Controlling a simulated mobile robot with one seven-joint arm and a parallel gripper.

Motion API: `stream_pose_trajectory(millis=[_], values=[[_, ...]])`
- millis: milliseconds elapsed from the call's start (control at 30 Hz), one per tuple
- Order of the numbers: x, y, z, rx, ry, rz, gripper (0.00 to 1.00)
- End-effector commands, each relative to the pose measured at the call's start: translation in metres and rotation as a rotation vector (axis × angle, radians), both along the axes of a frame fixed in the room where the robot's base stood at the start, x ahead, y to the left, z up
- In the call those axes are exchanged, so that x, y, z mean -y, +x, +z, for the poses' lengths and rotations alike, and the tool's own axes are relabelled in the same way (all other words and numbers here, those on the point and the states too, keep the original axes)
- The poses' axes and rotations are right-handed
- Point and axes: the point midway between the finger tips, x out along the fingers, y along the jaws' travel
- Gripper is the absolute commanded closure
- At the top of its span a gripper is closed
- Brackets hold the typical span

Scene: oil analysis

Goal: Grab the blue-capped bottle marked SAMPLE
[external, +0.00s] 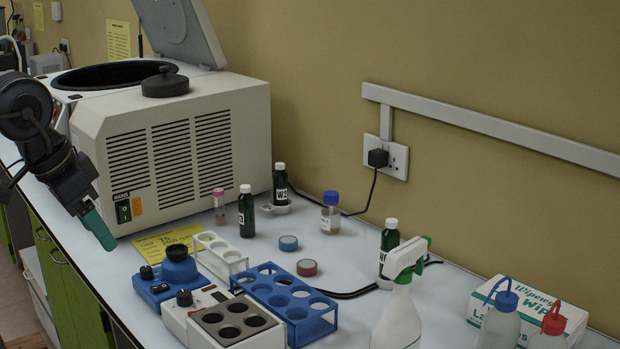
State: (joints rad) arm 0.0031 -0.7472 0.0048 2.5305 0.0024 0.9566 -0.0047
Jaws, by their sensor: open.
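The blue-capped bottle (330,215) stands upright on the white bench near the back wall. It is clear, with a pale label too small to read and brownish contents at the bottom. My gripper (100,232) has green fingers and points down at the far left, near the bench's front edge. It is open with nothing visible between its fingers. It is well apart from the bottle, with the centrifuge's front corner and several bench items between them.
A large centrifuge (190,150) with raised lid stands beside my arm. Dark white-capped bottles (246,213) and a pink-capped tube (219,205) stand left of the blue-capped bottle. Tape rolls (288,243), a blue rack (285,300), a spray bottle (398,300) and a black cable lie around.

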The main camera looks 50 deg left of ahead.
Motion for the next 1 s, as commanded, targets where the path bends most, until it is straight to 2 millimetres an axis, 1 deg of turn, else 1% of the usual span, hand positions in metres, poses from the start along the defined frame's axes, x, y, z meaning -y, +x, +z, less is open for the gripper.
stream_pose_trajectory(millis=[67,167,333,533,767,1000], values=[[-0.002,0.010,0.005,0.000,-0.004,0.009,0.38],[-0.005,0.032,0.016,0.001,-0.010,0.028,0.38],[-0.016,0.082,0.035,0.006,-0.025,0.077,0.38],[-0.031,0.144,0.052,0.013,-0.038,0.134,0.38],[-0.052,0.218,0.060,0.022,-0.048,0.200,0.38],[-0.078,0.296,0.057,0.031,-0.052,0.273,0.38]])
